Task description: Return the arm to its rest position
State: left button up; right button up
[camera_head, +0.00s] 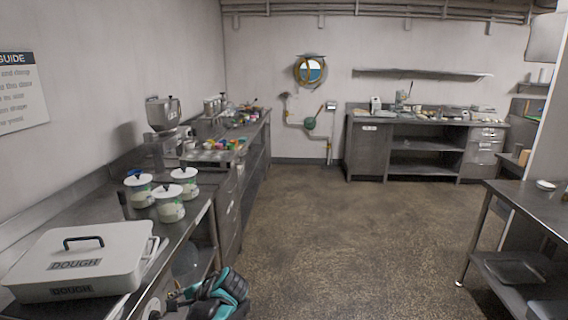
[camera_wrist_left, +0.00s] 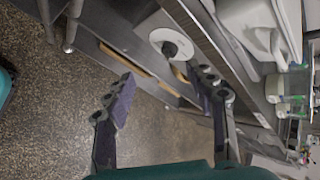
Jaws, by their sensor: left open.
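My left gripper (camera_wrist_left: 160,80) is open and empty in the left wrist view, with its two dark-padded fingers spread apart. Floor and the front of the counter show beyond the fingers. In the head view, part of my teal and black left arm (camera_head: 217,291) is low, beside the front of the left counter. The wrist view is tilted, with the counter edge running diagonally at upper right. My right gripper is in neither view.
A lidded DOUGH box (camera_head: 115,248) and several white-lidded jars (camera_head: 170,211) stand on the left counter (camera_head: 183,236). A round white object with a black knob (camera_wrist_left: 168,42) is near the gripper. The middle floor (camera_head: 320,225) is clear. A steel table (camera_head: 520,207) stands right.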

pick_arm(q)
jog(key=s+d+n+t+h, duration=0.1)
jog(key=s+d+n+h, duration=0.3)
jog(key=s, duration=0.6)
jog(key=s+d+n+t+h, duration=0.2)
jog(key=s+d+n+h, duration=0.2)
jog(key=s, duration=0.6)
jog(key=d, duration=0.2)
jog(key=shift+s+d+f+n+t+h, duration=0.15)
jog(key=shift+s+d+n+t+h, duration=0.15)
jog(key=shift+s+h, duration=0.1)
